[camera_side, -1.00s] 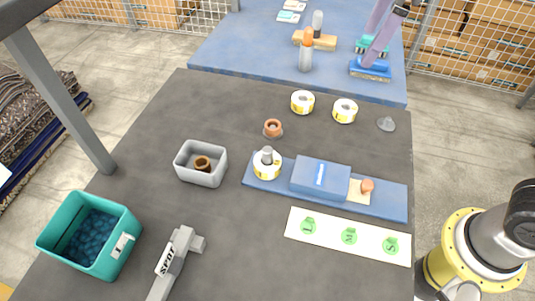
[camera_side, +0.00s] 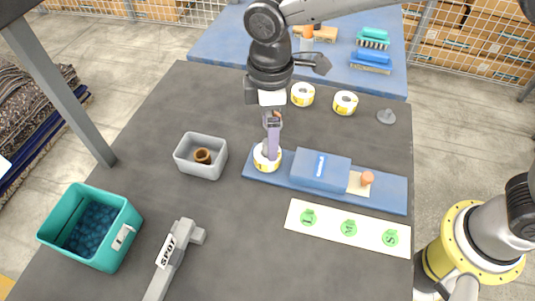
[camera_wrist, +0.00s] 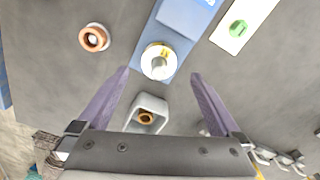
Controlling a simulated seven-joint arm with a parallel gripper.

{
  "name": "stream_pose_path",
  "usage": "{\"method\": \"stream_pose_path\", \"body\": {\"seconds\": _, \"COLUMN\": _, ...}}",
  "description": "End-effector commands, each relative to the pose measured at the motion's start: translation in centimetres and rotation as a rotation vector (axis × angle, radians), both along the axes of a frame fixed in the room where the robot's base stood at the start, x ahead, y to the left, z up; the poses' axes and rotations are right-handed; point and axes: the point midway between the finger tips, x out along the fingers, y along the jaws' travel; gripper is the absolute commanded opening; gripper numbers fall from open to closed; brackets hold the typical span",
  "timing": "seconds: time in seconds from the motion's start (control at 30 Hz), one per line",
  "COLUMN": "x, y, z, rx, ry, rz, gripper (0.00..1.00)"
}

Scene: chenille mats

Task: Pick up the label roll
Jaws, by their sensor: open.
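A white-and-yellow label roll (camera_side: 262,166) sits around a grey peg on the blue dispenser base (camera_side: 320,190). It also shows in the wrist view (camera_wrist: 152,70), just beyond and between my fingertips. My gripper (camera_side: 270,142) is open and empty, pointing down above this roll; in the side view a purple finger overlaps the peg. In the wrist view my gripper (camera_wrist: 161,74) has its two fingers spread wide. Two more label rolls, one on the left (camera_side: 303,95) and one on the right (camera_side: 345,103), lie on the dark mat farther back.
A grey box (camera_side: 200,170) with a brown ring inside stands left of the base. A copper-coloured ring (camera_wrist: 94,38) is in the wrist view. A white card with green labels (camera_side: 349,226), a teal bin (camera_side: 90,228) and a grey SPOT-marked tool (camera_side: 172,262) lie nearer.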

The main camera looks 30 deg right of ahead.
Motion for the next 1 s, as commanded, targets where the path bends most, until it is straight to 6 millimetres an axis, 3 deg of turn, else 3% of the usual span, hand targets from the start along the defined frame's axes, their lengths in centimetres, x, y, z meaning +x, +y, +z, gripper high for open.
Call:
{"method": "stream_pose_path", "body": {"seconds": 0.27, "x": 0.0, "y": -0.1, "z": -2.2, "rx": -0.001, "ry": 0.002, "rz": -0.001, "gripper": 1.00}}
{"method": "stream_pose_path", "body": {"seconds": 0.6, "x": 0.1, "y": -0.1, "z": -6.5, "rx": -0.002, "ry": 0.003, "rz": -0.001, "gripper": 1.00}}
{"method": "stream_pose_path", "body": {"seconds": 0.87, "x": 0.1, "y": 0.0, "z": -6.8, "rx": 0.000, "ry": 0.000, "rz": -0.001, "gripper": 1.00}}
{"method": "stream_pose_path", "body": {"seconds": 0.9, "x": 0.1, "y": 0.0, "z": -6.8, "rx": 0.000, "ry": 0.000, "rz": -0.001, "gripper": 0.98}}
{"method": "stream_pose_path", "body": {"seconds": 1.0, "x": 0.1, "y": 0.0, "z": -6.8, "rx": 0.000, "ry": 0.000, "rz": -0.001, "gripper": 0.80}}
